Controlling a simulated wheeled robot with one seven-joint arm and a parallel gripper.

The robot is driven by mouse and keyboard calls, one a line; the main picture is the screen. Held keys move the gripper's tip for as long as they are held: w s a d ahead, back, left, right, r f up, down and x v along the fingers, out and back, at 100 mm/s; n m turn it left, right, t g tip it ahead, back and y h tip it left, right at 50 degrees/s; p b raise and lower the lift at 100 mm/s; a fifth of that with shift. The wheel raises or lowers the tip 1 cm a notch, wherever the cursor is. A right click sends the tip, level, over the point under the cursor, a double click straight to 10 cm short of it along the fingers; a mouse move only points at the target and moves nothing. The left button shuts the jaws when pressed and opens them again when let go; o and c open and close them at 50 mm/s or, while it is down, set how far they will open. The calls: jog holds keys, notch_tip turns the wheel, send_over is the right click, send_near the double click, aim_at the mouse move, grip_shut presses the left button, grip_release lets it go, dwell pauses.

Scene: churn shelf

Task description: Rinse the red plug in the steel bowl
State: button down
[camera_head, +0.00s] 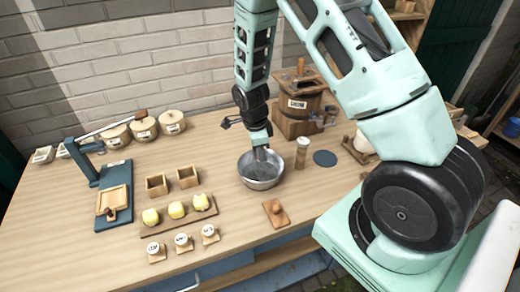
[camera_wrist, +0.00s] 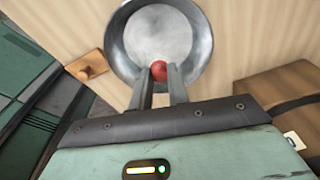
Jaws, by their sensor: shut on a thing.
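The steel bowl (camera_head: 252,178) stands on the wooden table, below my gripper (camera_head: 261,152). In the wrist view the bowl (camera_wrist: 128,58) is round and grey, with a pale floor inside. My gripper (camera_wrist: 160,80) is shut on the red plug (camera_wrist: 159,70), a small round red thing between the fingertips. The plug appears over the near part of the bowl in the wrist view. In the head view the plug cannot be made out, and I cannot tell whether it touches the bowl's inside.
A wooden churn (camera_head: 296,118) stands behind the bowl. A jar (camera_head: 302,153) and a dark round mat (camera_head: 325,158) are to its right. A wooden piece with a knob (camera_head: 276,213) lies in front. Yellow lumps on a board (camera_head: 178,216) and small boxes (camera_head: 157,185) stand left.

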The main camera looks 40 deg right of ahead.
jog(key=shift+f+b, duration=1.95)
jog(key=shift+f, duration=1.05)
jog(key=shift+w+a, duration=0.1)
jog(key=shift+a, duration=0.2)
jog(key=shift+r, duration=0.15)
jog(key=shift+r+p, duration=3.05)
jog(key=shift+r, duration=0.6)
jog(key=shift+r, duration=0.1)
notch_tip(320, 180, up, 4)
jog(key=p, duration=0.3)
